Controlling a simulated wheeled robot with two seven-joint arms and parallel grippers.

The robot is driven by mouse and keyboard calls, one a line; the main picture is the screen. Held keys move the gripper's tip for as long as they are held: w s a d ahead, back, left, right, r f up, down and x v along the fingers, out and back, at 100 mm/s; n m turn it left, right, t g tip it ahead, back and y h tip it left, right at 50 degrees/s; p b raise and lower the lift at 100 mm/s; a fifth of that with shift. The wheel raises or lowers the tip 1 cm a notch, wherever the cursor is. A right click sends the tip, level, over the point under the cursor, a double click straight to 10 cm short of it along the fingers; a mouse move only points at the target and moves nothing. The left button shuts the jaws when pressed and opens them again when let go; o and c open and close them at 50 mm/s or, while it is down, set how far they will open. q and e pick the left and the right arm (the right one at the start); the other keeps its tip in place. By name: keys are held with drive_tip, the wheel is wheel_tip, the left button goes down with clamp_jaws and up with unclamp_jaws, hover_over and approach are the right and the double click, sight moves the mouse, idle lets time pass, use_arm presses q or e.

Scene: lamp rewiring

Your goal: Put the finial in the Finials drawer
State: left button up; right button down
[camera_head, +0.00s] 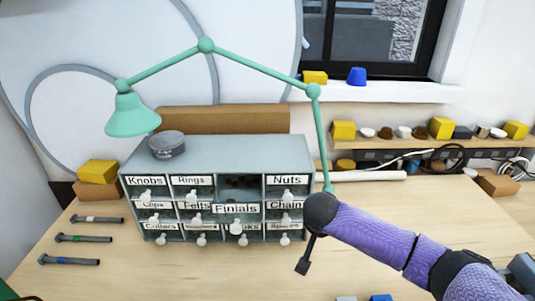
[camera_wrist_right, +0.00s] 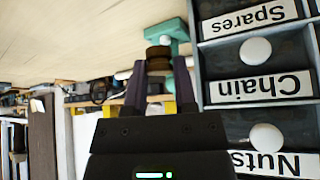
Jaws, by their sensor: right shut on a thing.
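The Finials drawer (camera_head: 236,209) is pulled out of the top row of the grey cabinet (camera_head: 210,149), with its dark inside showing above its label. My right gripper (camera_wrist_right: 159,72) is shut on a small brown, brass-like finial (camera_wrist_right: 158,52), held between its fingertips in the right wrist view. In the head view my right arm reaches in from the right to just right of the cabinet, near the foot of the lamp. The finial and fingertips are hidden there. My left gripper is not in view.
A green jointed lamp (camera_head: 322,140) rises at the cabinet's right side and arches over it. A round grey tin (camera_head: 167,145) sits on the cabinet. Several dark rods (camera_head: 83,239) lie at the left. The table in front of the cabinet is mostly clear.

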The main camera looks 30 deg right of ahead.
use_arm(q)
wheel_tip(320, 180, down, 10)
drive_tip(key=b, duration=1)
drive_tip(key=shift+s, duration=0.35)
use_arm(e)
drive_tip(key=s+a+n+t+y, duration=0.1)
drive_tip(key=a+n, duration=0.4)
drive_tip(key=a, duration=0.5)
drive_tip(key=s+a+r+n+t+y, duration=0.1)
drive_tip(key=s+a+n+y, duration=0.3)
drive_tip(key=a, duration=0.7)
drive_tip(key=shift+s+a+n, duration=0.15)
drive_tip(key=shift+s+n, duration=0.2)
drive_tip(key=shift+n, duration=0.25)
